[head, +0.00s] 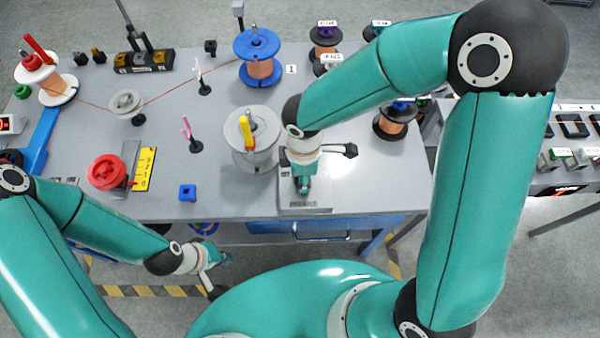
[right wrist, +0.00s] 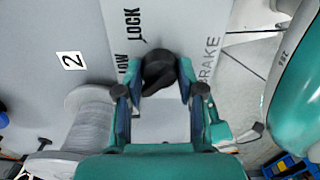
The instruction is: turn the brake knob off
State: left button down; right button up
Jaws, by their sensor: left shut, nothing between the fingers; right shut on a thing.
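The brake knob (right wrist: 158,72) is black and sits on a grey panel in the right wrist view. The printed words LOCK, LOW and BRAKE show around it; no OFF mark shows. My right gripper (right wrist: 159,80) is shut on the knob, one finger on each side. In the head view my right gripper (head: 303,184) points down over the grey brake box (head: 306,208) at the table's front edge and hides the knob. I cannot tell exactly which mark the knob points at. My left gripper (head: 224,259) is shut and empty, low in front of the table.
A spool with a yellow handle (head: 265,158) stands just left of the brake box. A red wheel (head: 106,172), a yellow scale (head: 144,169) and a blue block (head: 187,193) lie further left. A copper spool (head: 394,122) stands at right. Clear tabletop lies right of the box.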

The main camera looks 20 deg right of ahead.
jog(key=shift+w+r+n+p, duration=0.15)
jog(key=shift+n+p, duration=0.15)
jog(key=shift+n, duration=0.7)
jog(key=shift+w+n+p, duration=0.1)
jog(key=shift+n+p, duration=0.15)
jog(key=shift+n, duration=0.75)
jog(key=o, duration=1.1)
jog(key=shift+o, duration=0.2)
jog(key=shift+s, duration=0.1)
notch_tip(320, 180, up, 12)
jog(key=shift+f, duration=0.2)
